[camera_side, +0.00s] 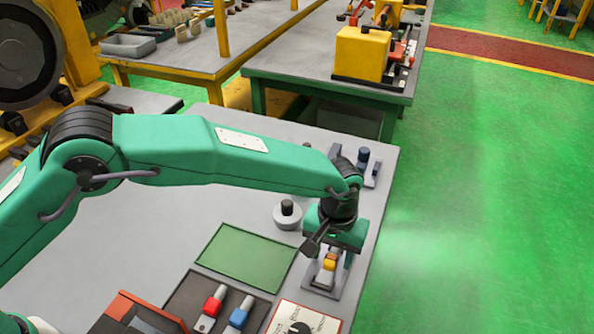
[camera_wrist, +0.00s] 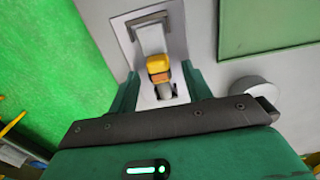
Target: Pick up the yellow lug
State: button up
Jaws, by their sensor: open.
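The yellow lug (camera_side: 329,263) sits on a small grey stand (camera_side: 322,281) near the right edge of the grey table. In the wrist view the lug (camera_wrist: 158,64) has a yellow top and an orange-brown lower part, with a grey shank below. The grey stand (camera_wrist: 151,38) rises behind it. My gripper (camera_side: 335,262) points down at the stand. In the wrist view my open gripper (camera_wrist: 163,88) has its green fingers on either side of the lug, apart from it. The fingertips are partly hidden in the side view.
A green mat (camera_side: 246,257) lies left of the stand. Red (camera_side: 212,306) and blue (camera_side: 239,315) handled pieces lie on a dark tray in front. A round grey piece with a black knob (camera_side: 287,213) stands behind the mat. Grey fixtures (camera_side: 368,163) stand at the back right.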

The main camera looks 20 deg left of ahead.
aim_at(332, 257)
grip_shut()
jog(key=shift+r, duration=0.1)
jog(key=shift+r, duration=0.8)
notch_tip(332, 257, up, 2)
jog(key=shift+r, duration=0.2)
jog(key=s+d+r, duration=0.3)
jog(key=s+r, duration=0.4)
jog(key=s, duration=0.4)
jog(key=shift+s, duration=0.15)
jog(key=shift+f, duration=0.1)
